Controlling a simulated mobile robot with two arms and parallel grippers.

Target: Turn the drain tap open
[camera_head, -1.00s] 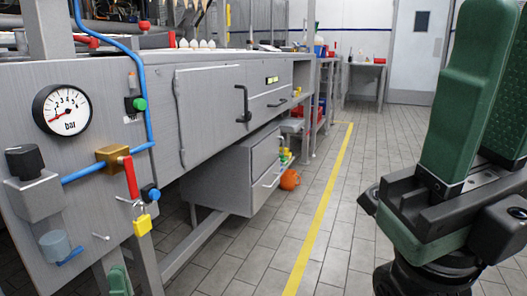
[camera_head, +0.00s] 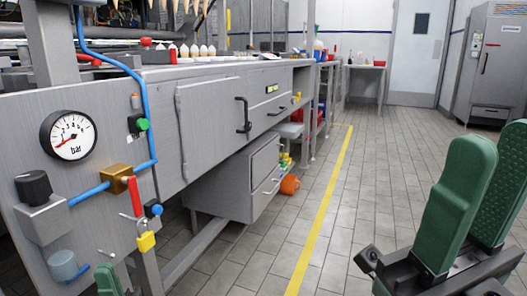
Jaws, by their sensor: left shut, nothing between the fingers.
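A clear bluish bowl (camera_head: 63,264) hangs under the grey regulator (camera_head: 42,218) at the lower left. A small blue lever (camera_head: 76,276), seemingly the drain tap, sticks out to the right at its base. The green tip of my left gripper (camera_head: 107,279) shows at the bottom edge, right of the lever and apart from it in the picture. It is shut and empty; the rest is cut off. My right gripper (camera_head: 478,165) stands large at the right, fingers up and apart, nothing between them, far from the panel.
A brass valve (camera_head: 118,178) with a red handle (camera_head: 136,197), a yellow padlock (camera_head: 146,241) and a blue knob (camera_head: 153,209) sit right of the regulator. A pressure gauge (camera_head: 68,135) is above. Drawers (camera_head: 238,180) stand under the bench. The tiled floor right of it is mostly clear.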

